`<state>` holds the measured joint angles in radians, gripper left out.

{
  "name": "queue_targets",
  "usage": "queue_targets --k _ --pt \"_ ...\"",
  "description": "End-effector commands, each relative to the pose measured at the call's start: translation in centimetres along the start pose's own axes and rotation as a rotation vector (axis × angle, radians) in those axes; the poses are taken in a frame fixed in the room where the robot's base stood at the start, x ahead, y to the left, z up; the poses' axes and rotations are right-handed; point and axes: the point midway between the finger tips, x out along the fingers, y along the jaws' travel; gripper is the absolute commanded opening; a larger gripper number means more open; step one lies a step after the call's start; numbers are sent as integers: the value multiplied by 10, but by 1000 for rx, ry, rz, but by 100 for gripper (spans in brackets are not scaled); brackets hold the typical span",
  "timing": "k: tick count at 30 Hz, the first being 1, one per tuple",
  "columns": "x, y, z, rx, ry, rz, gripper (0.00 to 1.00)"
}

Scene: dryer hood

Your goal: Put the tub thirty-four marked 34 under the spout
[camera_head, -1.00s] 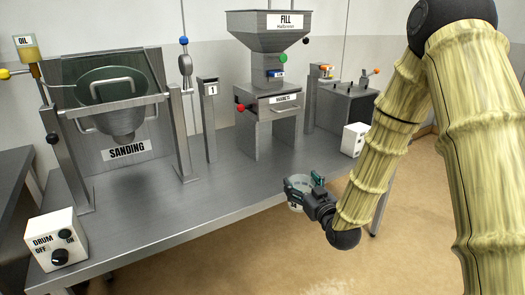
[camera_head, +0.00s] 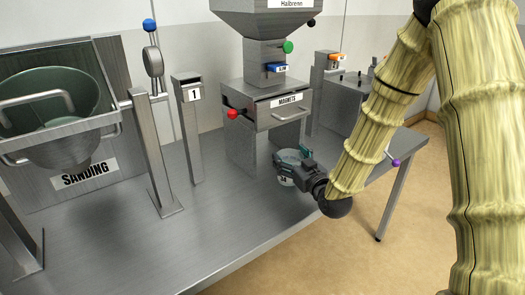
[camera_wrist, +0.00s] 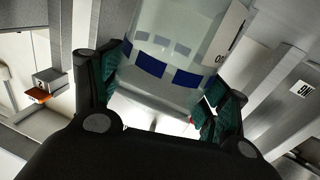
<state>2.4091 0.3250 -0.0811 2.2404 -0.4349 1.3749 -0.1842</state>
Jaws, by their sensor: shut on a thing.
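A small pale, see-through tub (camera_head: 287,170) carries a small tag that seems to read 34. My gripper (camera_head: 296,163) is shut on it and holds it upright, close to the front right of the magnet stand. In the wrist view the tub's clear wall (camera_wrist: 185,45) with blue squares lies between the two green-padded fingers (camera_wrist: 158,88). The fill hopper (camera_head: 268,12) stands above the magnet box (camera_head: 276,105), which has a handle and a red knob. No spout opening shows clearly; the underside of the box is hidden.
The sanding drum (camera_head: 50,105) is at the left. A post marked 1 (camera_head: 190,130) and a post with a blue knob (camera_head: 155,150) stand on the grey table (camera_head: 205,235). A control unit (camera_head: 350,100) is behind right. The table's front middle is clear.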

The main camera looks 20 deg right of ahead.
Motion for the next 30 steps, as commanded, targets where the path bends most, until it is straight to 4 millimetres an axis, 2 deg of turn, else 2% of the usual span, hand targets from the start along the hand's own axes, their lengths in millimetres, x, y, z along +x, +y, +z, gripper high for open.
queue_targets --k 5,15,21,30 --pt "23 -4 -1 -1 3 -5 49" --pt "92 -4 0 0 2 -5 49" --pt "126 -2 0 -1 1 -3 49" --pt "148 -2 -1 0 1 -2 49"
